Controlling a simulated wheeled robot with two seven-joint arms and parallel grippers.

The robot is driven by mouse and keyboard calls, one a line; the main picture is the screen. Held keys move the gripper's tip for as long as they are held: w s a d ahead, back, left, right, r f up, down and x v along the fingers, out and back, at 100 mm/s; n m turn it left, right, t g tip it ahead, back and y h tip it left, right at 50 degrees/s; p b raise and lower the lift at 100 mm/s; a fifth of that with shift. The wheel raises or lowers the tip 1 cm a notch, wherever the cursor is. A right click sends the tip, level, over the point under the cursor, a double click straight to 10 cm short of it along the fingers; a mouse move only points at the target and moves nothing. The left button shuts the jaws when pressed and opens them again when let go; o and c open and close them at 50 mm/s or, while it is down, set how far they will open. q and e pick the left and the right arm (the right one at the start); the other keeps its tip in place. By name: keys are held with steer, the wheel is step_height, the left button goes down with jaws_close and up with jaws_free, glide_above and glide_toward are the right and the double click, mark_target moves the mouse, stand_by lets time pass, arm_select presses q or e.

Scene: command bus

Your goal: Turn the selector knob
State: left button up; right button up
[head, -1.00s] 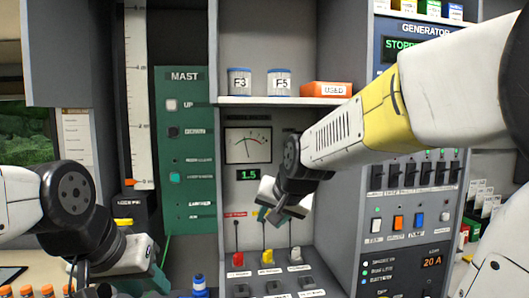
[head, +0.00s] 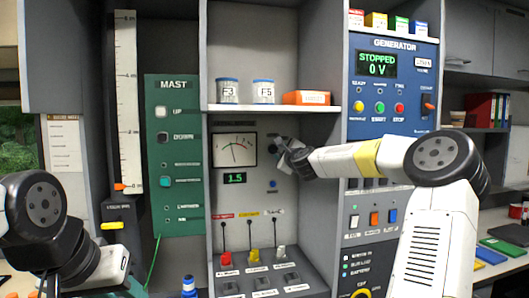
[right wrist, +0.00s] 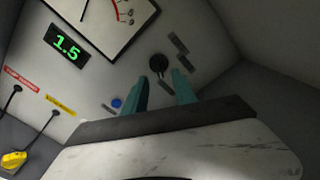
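The black round selector knob (right wrist: 158,63) is on the grey meter panel, right of the dial meter (head: 235,149), in the right wrist view. My right gripper (right wrist: 162,88) is open, with its two teal fingers apart and pointing at the panel. The knob shows just beyond the gap between the fingertips, and I see no contact.
A green 1.5 display (head: 235,178) and a blue button (head: 273,184) sit below the meter. Red, yellow and white plugs (head: 253,256) stand lower down. A shelf (head: 270,107) with tins and an orange box overhangs the panel. The generator panel (head: 392,85) is at right.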

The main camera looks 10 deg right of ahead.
mark_target(275, 150)
steer(key=shift+w+a, duration=0.2)
steer(key=shift+w, duration=2.95)
jaws_close()
